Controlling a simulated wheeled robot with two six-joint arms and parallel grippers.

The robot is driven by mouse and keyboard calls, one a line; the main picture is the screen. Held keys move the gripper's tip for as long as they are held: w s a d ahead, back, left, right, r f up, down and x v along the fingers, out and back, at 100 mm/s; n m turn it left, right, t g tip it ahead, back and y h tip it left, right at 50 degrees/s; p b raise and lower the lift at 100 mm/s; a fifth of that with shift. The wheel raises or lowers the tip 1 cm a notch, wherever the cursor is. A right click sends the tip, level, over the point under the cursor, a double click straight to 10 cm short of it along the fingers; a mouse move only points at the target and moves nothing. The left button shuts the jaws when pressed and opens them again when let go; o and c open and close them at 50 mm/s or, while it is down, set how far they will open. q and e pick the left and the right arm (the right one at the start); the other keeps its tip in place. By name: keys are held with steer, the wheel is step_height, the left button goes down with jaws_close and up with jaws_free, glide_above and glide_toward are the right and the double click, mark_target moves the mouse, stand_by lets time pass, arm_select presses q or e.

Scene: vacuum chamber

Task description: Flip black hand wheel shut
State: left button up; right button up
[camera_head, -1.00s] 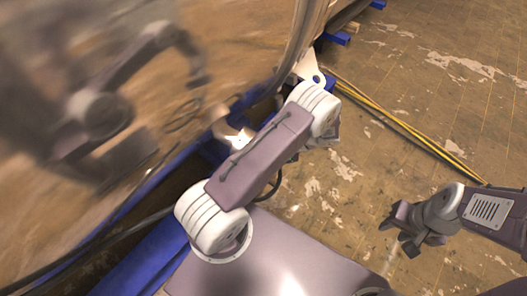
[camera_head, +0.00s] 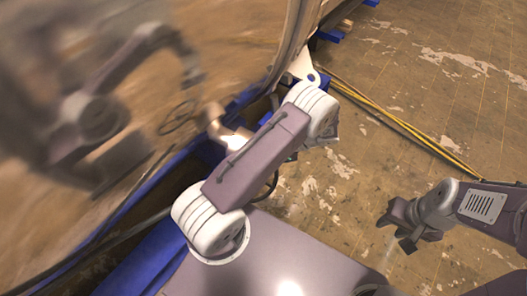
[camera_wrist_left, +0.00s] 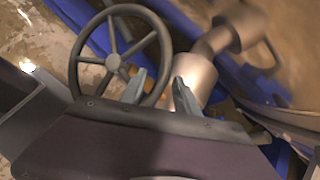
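The black hand wheel (camera_wrist_left: 120,62), a round spoked ring with a hub, shows in the left wrist view, left of a metal pipe fitting (camera_wrist_left: 197,78). My left gripper (camera_wrist_left: 159,92) is open. Its left finger overlaps the wheel's lower right inside the ring in the picture, and its right finger is outside the rim, in front of the fitting. The rim passes between them in the picture; I cannot tell whether either touches. In the head view my left arm hides that gripper and most of the wheel. My right gripper (camera_head: 394,232) is open and empty above the floor.
The large shiny chamber wall (camera_head: 230,50) fills the left of the head view and mirrors my arm and a ring. Blue frame beams (camera_head: 165,250) run below it. Yellow cables (camera_head: 410,130) lie on the tiled floor (camera_head: 450,80). The right side is clear.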

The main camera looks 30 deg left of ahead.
arm_select(q)
steer(key=v, duration=0.8)
steer(key=shift+w+d+b, duration=0.15)
steer(key=shift+b, duration=0.2)
steer(key=shift+r, duration=0.1)
